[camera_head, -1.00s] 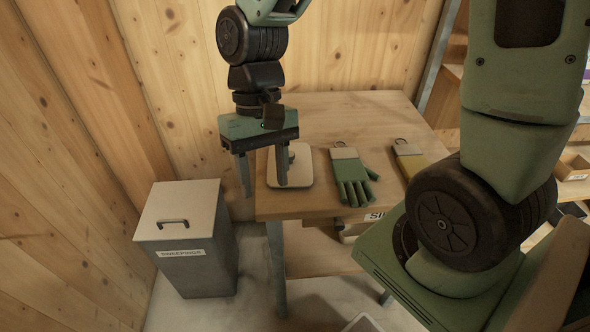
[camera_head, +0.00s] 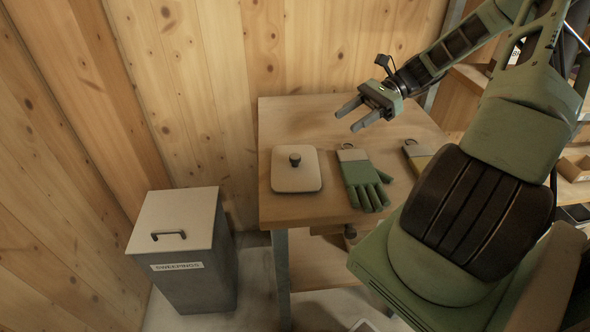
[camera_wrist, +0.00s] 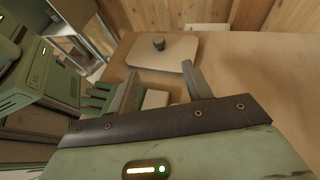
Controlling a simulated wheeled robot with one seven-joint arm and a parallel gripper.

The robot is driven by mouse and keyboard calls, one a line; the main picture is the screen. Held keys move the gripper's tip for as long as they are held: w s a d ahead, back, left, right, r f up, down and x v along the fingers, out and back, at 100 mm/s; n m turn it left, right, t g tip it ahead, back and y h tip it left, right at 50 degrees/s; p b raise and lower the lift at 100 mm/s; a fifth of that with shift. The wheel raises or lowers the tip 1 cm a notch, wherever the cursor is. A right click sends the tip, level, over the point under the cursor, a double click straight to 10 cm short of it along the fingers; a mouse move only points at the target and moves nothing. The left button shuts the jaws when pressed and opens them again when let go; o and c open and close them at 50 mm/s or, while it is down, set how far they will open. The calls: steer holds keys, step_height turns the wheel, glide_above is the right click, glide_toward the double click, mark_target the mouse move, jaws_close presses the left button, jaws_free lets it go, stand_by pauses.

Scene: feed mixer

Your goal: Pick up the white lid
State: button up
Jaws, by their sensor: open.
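A white, square lid with rounded corners and a dark knob (camera_head: 296,182) lies flat on the left part of the wooden table (camera_head: 280,113). The lid also shows in the wrist view (camera_wrist: 180,53), beyond my fingers. My gripper (camera_head: 346,120) is open and empty. It is above the back of the table, to the right of and behind the lid in the head view, apart from it. Its fingers show in the wrist view (camera_wrist: 161,70) with nothing held between them.
A grey bin labelled SWEEPINGS (camera_head: 185,265), with a pale handled cover, stands left of the table. A wooden wall (camera_head: 200,80) rises behind.

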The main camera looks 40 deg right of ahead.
mark_target(298, 155)
steer(key=x, duration=1.1)
steer(key=shift+a+f+b, duration=0.2)
steer(key=shift+a+b, duration=0.1)
steer(key=x, duration=0.5)
steer(key=shift+a, duration=0.1)
jaws_close()
